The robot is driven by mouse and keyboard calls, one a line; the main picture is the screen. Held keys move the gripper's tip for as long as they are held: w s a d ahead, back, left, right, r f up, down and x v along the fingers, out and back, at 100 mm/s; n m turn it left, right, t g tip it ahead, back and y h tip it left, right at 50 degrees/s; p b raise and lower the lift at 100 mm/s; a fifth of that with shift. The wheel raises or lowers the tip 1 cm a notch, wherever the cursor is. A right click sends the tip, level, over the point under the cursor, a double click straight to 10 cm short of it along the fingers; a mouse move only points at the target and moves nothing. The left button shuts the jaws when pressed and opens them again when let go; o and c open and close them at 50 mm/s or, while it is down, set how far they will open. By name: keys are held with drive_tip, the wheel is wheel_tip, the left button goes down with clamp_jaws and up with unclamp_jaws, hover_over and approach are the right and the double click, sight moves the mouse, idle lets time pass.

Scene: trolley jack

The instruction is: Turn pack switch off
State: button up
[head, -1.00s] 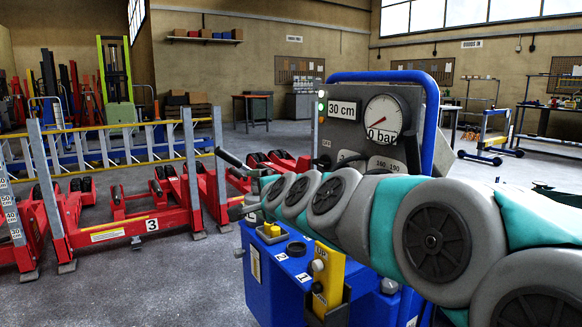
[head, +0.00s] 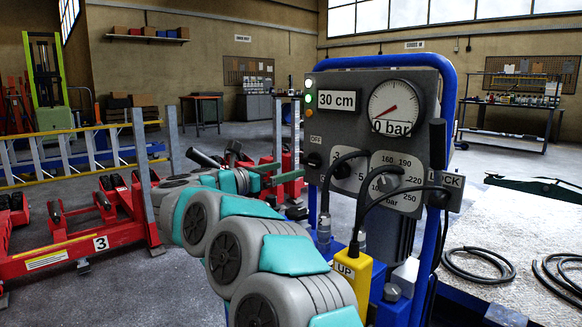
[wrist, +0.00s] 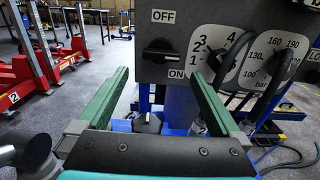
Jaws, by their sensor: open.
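The pack switch (wrist: 163,52) is a black rotary knob on the grey control panel (head: 350,110), with an OFF label above it and an ON label below. Its handle looks roughly level in the wrist view; I cannot tell which label it is set to. In the head view the switch (head: 313,160) sits at the panel's lower left. My gripper (wrist: 160,76) is open, its two green fingers pointing toward the panel on either side of the switch's line. In the head view my gripper (head: 287,177) is just left of the switch, and no contact shows.
A numbered selector (wrist: 218,62) and a bar selector (head: 388,183) are right of the switch. Black cables (head: 352,215) hang in front of the panel. A yellow UP pendant (head: 350,272) is below. Red lift units (head: 95,220) stand at left.

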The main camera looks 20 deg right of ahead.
sight(307, 165)
drive_tip(key=shift+p+x, duration=0.3)
drive_tip(key=shift+x, duration=3.55)
drive_tip(key=c, duration=1.2)
